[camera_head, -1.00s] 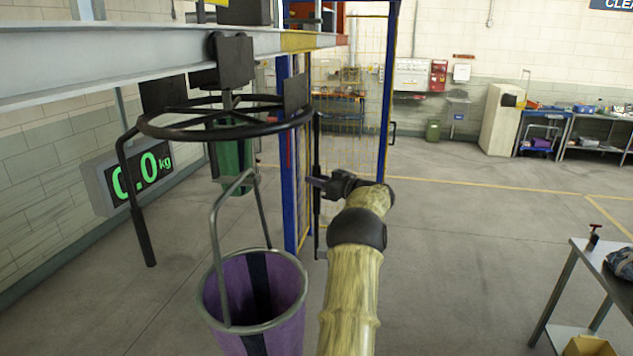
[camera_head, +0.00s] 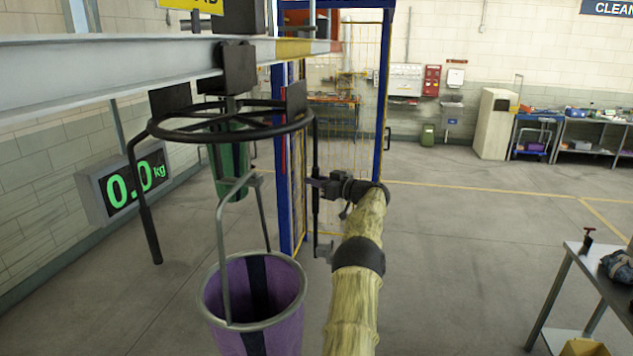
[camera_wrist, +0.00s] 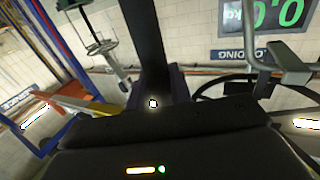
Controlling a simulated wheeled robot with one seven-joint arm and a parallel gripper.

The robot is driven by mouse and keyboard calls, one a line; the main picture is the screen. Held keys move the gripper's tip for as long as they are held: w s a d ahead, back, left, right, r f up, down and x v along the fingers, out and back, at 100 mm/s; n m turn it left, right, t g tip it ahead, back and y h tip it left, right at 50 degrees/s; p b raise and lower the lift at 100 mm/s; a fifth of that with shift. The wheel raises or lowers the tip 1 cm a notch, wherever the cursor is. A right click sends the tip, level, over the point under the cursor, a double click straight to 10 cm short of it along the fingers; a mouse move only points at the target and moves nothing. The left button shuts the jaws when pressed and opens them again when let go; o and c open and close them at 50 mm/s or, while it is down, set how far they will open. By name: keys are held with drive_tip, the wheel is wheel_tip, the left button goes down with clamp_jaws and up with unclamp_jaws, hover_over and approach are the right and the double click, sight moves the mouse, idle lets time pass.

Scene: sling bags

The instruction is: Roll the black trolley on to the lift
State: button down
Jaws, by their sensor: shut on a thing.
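The black trolley (camera_head: 232,124) is a wheeled hanger with a spoked ring below it, hanging from the pale overhead beam (camera_head: 130,68). Black bars hang from its ring, and a purple bag (camera_head: 288,330) with a grey metal frame hangs beneath. My gripper (camera_head: 317,187) is shut on the right-hand black bar. In the wrist view this dark bar (camera_wrist: 143,40) rises from between my jaws. The trolley is still on the beam, left of that end.
A green bag (camera_head: 231,165) hangs behind the trolley. A table (camera_head: 574,246) stands at the lower right, with benches at the far right. The floor between is clear.

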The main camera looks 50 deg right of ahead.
drive_tip(key=shift+r, duration=0.15)
drive_tip(key=c, duration=1.3)
unclamp_jaws()
drive_tip(key=s+d+b, duration=0.2)
drive_tip(key=s+b, duration=0.7)
drive_tip(key=s, duration=0.8)
drive_tip(key=shift+s, duration=0.15)
